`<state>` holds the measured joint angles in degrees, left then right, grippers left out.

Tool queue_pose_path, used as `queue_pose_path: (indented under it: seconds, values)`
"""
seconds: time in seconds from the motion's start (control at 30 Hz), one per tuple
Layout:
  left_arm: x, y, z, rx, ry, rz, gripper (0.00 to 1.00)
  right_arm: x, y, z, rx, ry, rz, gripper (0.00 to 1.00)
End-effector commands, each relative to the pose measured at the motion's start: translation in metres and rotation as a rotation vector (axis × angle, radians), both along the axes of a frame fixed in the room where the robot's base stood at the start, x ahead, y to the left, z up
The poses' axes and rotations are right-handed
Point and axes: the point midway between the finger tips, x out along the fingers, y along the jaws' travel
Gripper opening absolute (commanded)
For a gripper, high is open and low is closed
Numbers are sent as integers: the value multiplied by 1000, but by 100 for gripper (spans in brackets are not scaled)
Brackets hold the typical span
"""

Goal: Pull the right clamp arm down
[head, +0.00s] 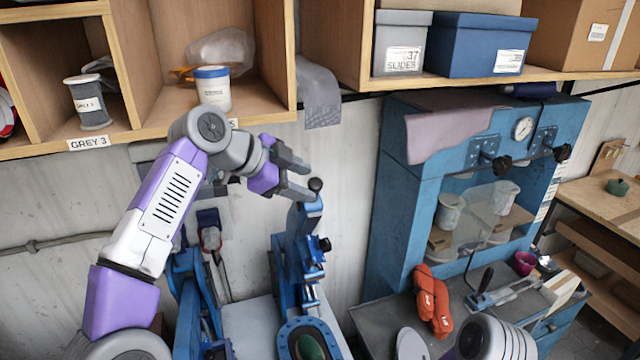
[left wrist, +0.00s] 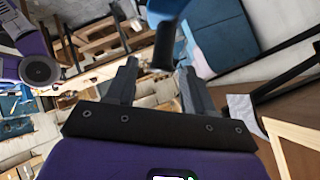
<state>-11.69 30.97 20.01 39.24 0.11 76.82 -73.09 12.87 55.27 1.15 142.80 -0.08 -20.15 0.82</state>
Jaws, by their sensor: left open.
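The right clamp arm (head: 300,240) is blue and stands upright, with a black ball knob (head: 315,185) at its top. My left gripper (head: 303,180) comes in from the left at knob height, its fingertips open close to the knob. In the left wrist view, the dark knob (left wrist: 164,52) shows between and just beyond the two open fingertips (left wrist: 158,70), with the blue arm (left wrist: 166,10) above it. I cannot tell whether a finger touches it. My right gripper is not in view.
A second blue clamp frame (head: 188,285) stands left of the right one, partly behind my left arm. A wooden shelf (head: 150,130) with a white tub (head: 212,90) hangs close above. A large blue press (head: 395,190) stands to the right, with orange gloves (head: 432,300) on the bench before it.

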Motion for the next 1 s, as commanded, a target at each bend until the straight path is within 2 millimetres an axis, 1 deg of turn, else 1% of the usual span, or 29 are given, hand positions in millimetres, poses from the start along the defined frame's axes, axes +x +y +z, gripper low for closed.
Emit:
queue_pose_path:
  seconds: [0.03,0.1,0.3,0.47,0.7,0.73,0.77,1.0]
  values:
    - [4,-6,-9,3,5,-2,53,0,0,-2,0,0,-1,53]
    - [9,-14,-16,2,6,-2,53,0,0,-3,0,-1,-1,53]
    - [21,-32,-33,2,6,0,53,1,0,-4,-1,-2,-2,53]
    - [25,-38,-38,1,4,1,53,1,0,-4,0,-2,-1,53]
    - [26,-39,-39,1,4,1,53,1,0,-4,0,-2,-1,53]
    - [26,-39,-39,2,5,1,51,1,0,-4,0,-2,-1,53]
    - [26,-39,-39,2,5,1,47,1,0,-4,0,-2,-1,53]
    - [26,-39,-39,1,4,2,10,1,0,-4,0,-2,-1,53]
